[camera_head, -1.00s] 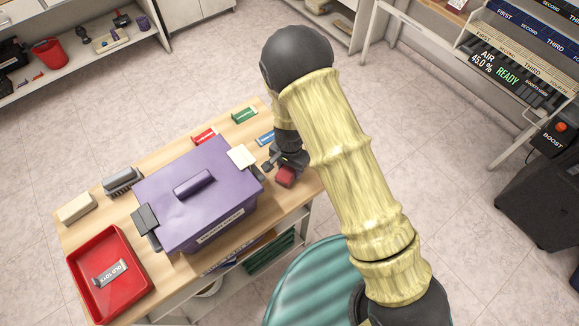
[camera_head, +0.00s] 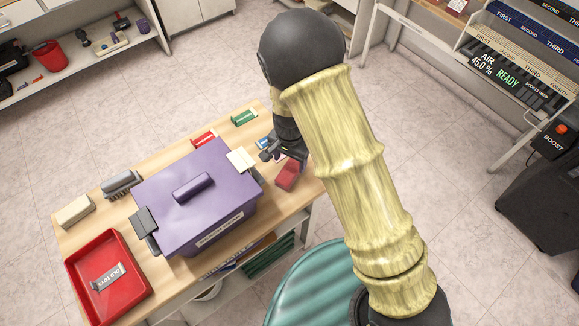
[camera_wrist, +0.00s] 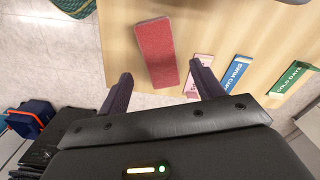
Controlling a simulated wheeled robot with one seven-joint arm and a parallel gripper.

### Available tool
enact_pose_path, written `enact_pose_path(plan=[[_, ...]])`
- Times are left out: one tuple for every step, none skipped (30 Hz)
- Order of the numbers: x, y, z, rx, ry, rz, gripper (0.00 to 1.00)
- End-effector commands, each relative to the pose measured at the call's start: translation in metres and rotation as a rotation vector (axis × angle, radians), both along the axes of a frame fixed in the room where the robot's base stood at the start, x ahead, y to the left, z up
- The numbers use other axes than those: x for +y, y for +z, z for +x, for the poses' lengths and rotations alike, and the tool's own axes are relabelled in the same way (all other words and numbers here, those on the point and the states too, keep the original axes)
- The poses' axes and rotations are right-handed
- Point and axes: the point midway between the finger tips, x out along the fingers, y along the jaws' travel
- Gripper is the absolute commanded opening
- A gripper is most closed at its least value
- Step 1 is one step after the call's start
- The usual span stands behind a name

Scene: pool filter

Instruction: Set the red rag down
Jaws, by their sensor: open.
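The red rag (camera_head: 288,175) lies flat on the wooden table's right end, to the right of the purple box. In the wrist view the red rag (camera_wrist: 157,52) is a long folded strip lying beyond my fingertips. My gripper (camera_head: 275,152) is just behind and above the rag, apart from it.
A purple lidded box (camera_head: 208,205) fills the table's middle. A red tray (camera_head: 78,272) stands at the front left. Small coloured label cards, such as a green one (camera_head: 244,118), lie along the back edge.

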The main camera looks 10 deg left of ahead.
Motion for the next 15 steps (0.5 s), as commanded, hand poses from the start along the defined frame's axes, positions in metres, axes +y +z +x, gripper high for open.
enact_pose_path(plan=[[0.001,0.011,0.0,-0.004,0.001,0.003,0.67],[0.001,0.016,0.0,-0.003,0.001,0.002,0.67],[0.001,0.024,0.0,-0.004,0.001,0.003,0.67],[0.001,0.03,0.0,-0.003,0.002,0.002,0.67],[0.001,0.035,0.0,-0.003,0.002,0.002,0.67],[0.001,0.041,0.0,-0.002,0.003,0.003,0.67],[0.001,0.045,0.0,-0.002,0.003,0.002,0.67],[0.001,0.048,0.0,-0.003,0.003,0.001,0.67],[0.001,0.052,0.0,-0.001,0.002,0.001,0.67],[0.001,0.054,-0.001,0.0,0.002,0.0,0.67],[0.001,0.055,-0.001,0.0,0.002,0.0,0.67],[0.001,0.056,-0.001,0.0,0.002,0.0,0.67],[0.001,0.057,-0.001,0.0,0.002,0.0,0.67],[0.0,0.057,-0.001,0.0,0.002,0.0,0.67],[0.0,0.057,0.0,0.0,0.001,-0.001,0.67]])
